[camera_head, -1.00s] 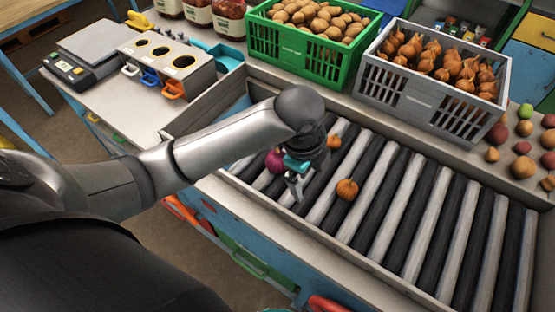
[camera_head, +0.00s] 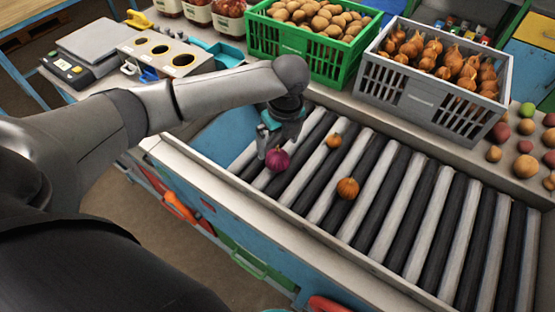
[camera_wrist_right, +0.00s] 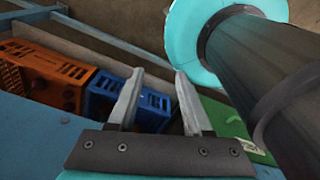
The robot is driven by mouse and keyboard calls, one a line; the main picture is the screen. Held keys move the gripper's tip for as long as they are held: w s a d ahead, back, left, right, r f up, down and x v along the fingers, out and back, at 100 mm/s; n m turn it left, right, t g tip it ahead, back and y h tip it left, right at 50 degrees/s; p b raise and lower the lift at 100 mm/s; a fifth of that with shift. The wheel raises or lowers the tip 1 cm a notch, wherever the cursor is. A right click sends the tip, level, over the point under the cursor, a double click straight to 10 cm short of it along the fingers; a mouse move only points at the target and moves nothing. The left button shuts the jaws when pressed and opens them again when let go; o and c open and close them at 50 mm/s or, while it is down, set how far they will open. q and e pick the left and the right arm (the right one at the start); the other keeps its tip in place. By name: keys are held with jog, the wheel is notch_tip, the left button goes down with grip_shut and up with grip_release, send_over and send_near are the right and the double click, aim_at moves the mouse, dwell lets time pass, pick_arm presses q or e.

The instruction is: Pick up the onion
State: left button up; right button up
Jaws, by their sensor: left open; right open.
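A purple-red onion (camera_head: 277,160) lies on the roller conveyor (camera_head: 412,205) near its left end. Two orange-brown onions lie on the rollers to its right, a small one (camera_head: 334,141) and a larger one (camera_head: 347,188). My left gripper (camera_head: 268,150) is open, pointing down just behind and left of the purple onion, apart from the orange ones; I cannot tell if it touches the purple one. My right gripper (camera_wrist_right: 155,95) is open and empty in the right wrist view, above crates beneath the bench. It is not seen in the head view.
A green crate of potatoes (camera_head: 303,58) and a grey crate of brown onions (camera_head: 428,103) stand behind the conveyor. Loose round produce (camera_head: 526,167) lies at the right. A scale (camera_head: 94,48) stands at the back left. Orange (camera_wrist_right: 48,75) and blue (camera_wrist_right: 100,90) crates sit below my right gripper.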

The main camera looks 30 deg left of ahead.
aim_at(279, 153)
pick_arm(q)
jog(key=shift+w+a+f+b, duration=0.1)
jog(key=shift+w+f+b, duration=0.05)
jog(key=shift+f, duration=1)
jog(key=shift+w+a+f+b, duration=0.1)
jog(key=shift+w+a+f, duration=0.05)
jog(key=shift+f, duration=1)
jog(key=shift+w+a+f+b, duration=0.1)
jog(key=shift+w+f+b, duration=0.05)
jog(key=shift+f, duration=1)
jog(key=shift+c, duration=0.2)
jog(key=c, duration=1.3)
jog(key=shift+r, duration=0.15)
